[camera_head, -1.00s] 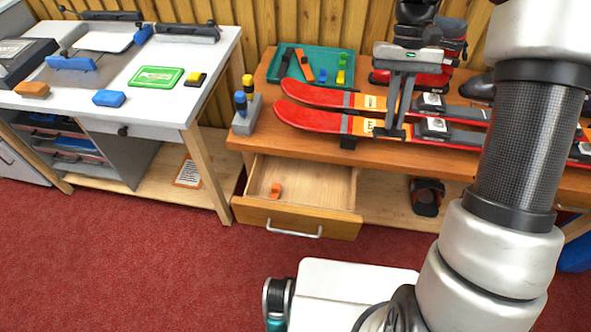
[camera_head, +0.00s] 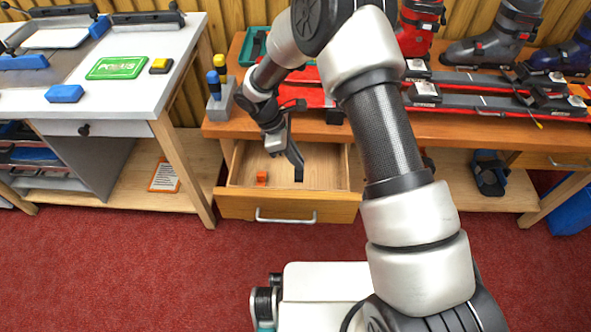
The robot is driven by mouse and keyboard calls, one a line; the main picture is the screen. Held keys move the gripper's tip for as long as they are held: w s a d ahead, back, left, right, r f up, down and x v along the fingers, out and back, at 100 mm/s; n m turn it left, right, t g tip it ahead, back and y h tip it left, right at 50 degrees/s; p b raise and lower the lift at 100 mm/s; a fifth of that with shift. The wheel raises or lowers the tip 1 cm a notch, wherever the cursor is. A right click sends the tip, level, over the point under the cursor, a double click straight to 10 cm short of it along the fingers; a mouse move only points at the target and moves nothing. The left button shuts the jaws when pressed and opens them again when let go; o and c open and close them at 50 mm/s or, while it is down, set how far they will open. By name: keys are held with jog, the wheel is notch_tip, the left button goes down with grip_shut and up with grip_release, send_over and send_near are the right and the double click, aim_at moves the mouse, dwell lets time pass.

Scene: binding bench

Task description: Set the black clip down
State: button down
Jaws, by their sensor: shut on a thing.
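The black clip (camera_head: 299,174) is a small dark piece inside the open drawer (camera_head: 337,205), right of the orange clip (camera_head: 262,178). My gripper (camera_head: 295,160) reaches down into the drawer from above and is shut on the black clip. The clip hangs upright below the fingertips. I cannot tell whether its lower end touches the drawer floor. My arm hides part of the bench behind.
The wooden bench (camera_head: 450,125) carries red skis (camera_head: 480,106) and ski boots (camera_head: 498,35). A holder with blue and yellow handles (camera_head: 218,105) stands at its left end. A white table (camera_head: 120,100) is at left. The drawer floor is mostly bare.

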jog(key=shift+f+b, duration=0.7)
jog(key=shift+f, duration=2.5)
jog(key=shift+f, duration=0.1)
jog(key=shift+f, duration=0.15)
jog(key=c, duration=1.9)
grip_release()
jog(key=shift+o, duration=0.2)
